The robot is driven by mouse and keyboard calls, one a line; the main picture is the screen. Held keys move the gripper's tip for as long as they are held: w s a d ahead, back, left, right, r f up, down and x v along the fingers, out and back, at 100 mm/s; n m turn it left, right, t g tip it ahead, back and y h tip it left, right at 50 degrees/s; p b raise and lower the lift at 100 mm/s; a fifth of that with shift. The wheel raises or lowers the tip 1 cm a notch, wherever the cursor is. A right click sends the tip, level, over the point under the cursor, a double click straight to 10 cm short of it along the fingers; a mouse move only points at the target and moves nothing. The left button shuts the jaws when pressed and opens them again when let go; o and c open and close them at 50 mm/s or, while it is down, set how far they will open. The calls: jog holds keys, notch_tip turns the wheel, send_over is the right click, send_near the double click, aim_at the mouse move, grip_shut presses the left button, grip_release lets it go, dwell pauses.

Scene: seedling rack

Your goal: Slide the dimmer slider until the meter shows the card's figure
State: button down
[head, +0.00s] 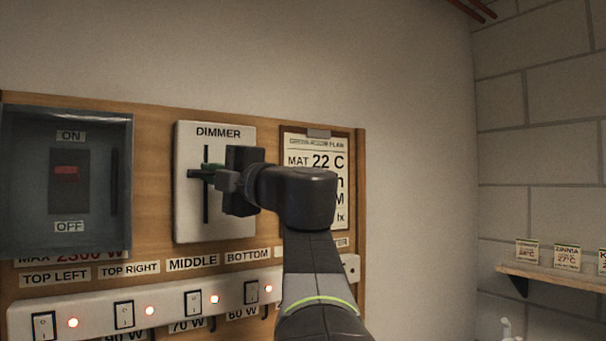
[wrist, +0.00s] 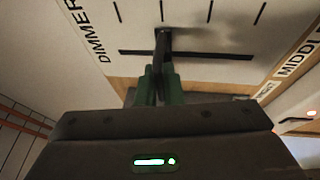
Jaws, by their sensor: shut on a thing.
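The dimmer (head: 189,225) is a white plate with a vertical slot and tick marks. My gripper (head: 205,171) is shut on the dark slider knob (wrist: 162,42), its green fingers closed around it in the wrist view. The knob stands in the upper part of the slot (head: 206,208). The card (head: 313,162) hangs right of the dimmer and reads "MAT 22 C". Its lower lines are partly hidden behind my arm, with only "h", "M" and "lx" showing. The meter's face is not visible; a label ending in "TER" shows beside my arm.
A grey box with an ON/OFF switch (head: 66,172) is left of the dimmer. Below runs a white strip (head: 100,318) of rocker switches with red lights. A shelf (head: 560,278) with small seed cards is on the right wall. The wall above the board is clear.

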jog(key=c, duration=1.6)
grip_release()
jog(key=shift+o, duration=0.2)
jog(key=shift+d, duration=0.1)
jog(key=b+v, duration=0.2)
jog(key=v, duration=1.1)
jog(key=shift+s+d+b, duration=0.25)
jog(key=shift+d+b, duration=0.05)
jog(key=shift+b, duration=0.1)
jog(key=shift+a, duration=0.15)
jog(key=shift+p+x, duration=1.4)
jog(key=shift+x, duration=5.4)
